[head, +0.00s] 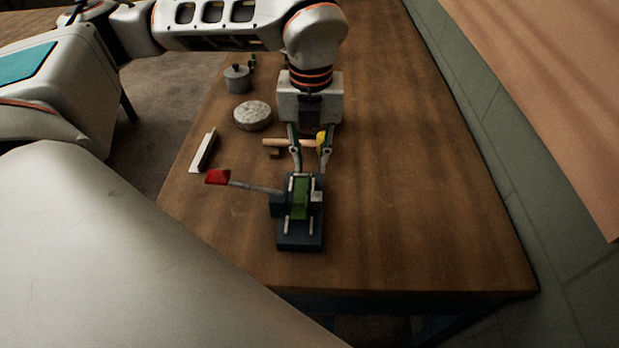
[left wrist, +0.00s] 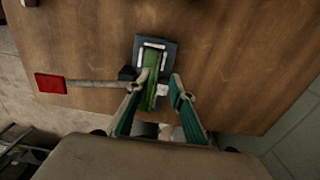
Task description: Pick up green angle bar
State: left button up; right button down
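The green angle bar (head: 300,199) lies in a dark fixture (head: 299,243) with a red-handled lever (head: 218,177) on its left side. In the left wrist view the green bar (left wrist: 150,82) runs lengthwise in the fixture (left wrist: 170,45). My left gripper (head: 311,150) is open, its fingers pointing toward the fixture. In the left wrist view its fingertips (left wrist: 165,84) are spread around the near part of the bar, with a gap visible on the right. I cannot tell whether a finger touches it. My right gripper is not in view.
Behind the fixture lie a wooden-handled tool (head: 275,142) with a yellow end, a round pale disc (head: 252,115) and a grey pot (head: 237,79). A white angled strip (head: 203,151) lies near the left table edge. The right side of the wooden table (head: 420,190) is clear.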

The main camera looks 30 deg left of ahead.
aim_at(308, 183)
pick_arm(q)
jog(key=shift+s+f, duration=0.15)
jog(key=shift+f, duration=0.3)
notch_tip(308, 183, down, 5)
jog(key=shift+s, duration=0.15)
jog(key=shift+c, duration=0.3)
grip_shut()
